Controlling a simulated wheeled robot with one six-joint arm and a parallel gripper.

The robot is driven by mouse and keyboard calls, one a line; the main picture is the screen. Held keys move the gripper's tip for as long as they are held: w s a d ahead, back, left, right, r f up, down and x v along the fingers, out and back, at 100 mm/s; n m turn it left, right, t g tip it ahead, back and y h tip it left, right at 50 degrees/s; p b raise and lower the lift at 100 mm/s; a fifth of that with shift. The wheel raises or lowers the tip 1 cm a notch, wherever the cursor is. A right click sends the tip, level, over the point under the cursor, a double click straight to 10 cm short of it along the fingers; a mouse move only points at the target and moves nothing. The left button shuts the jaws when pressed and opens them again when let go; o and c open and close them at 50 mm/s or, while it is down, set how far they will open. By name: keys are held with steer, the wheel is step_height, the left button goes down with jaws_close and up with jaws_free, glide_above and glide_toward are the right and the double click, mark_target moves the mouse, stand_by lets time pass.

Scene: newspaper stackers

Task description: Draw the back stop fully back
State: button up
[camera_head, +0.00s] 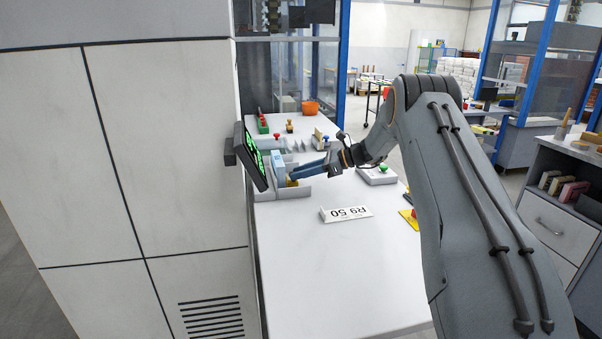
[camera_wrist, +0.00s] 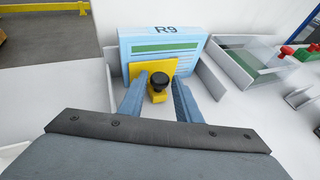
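In the head view my gripper (camera_head: 292,176) reaches into the grey holder beside the light-blue stack (camera_head: 278,162). The plate shows there only as a small yellow patch (camera_head: 291,183), mostly hidden by the fingers.
Low grey walls (camera_wrist: 211,80) flank the stack. A tilted screen (camera_head: 256,157) stands close left of the holder. A white R9 50 plate (camera_head: 345,213) lies on the white table (camera_head: 320,275), whose front is clear.

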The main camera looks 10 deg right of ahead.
jaws_close()
steer(key=d+b, duration=0.5)
steer(key=d, duration=0.5)
steer(key=shift+d, duration=0.25)
steer(key=shift+o, duration=1.9)
jaws_free()
steer(key=shift+d, duration=0.25)
steer(key=shift+a, duration=0.3)
steer(key=shift+b+v, duration=0.9)
steer(key=shift+v, duration=3.05)
steer(key=shift+r, duration=0.1)
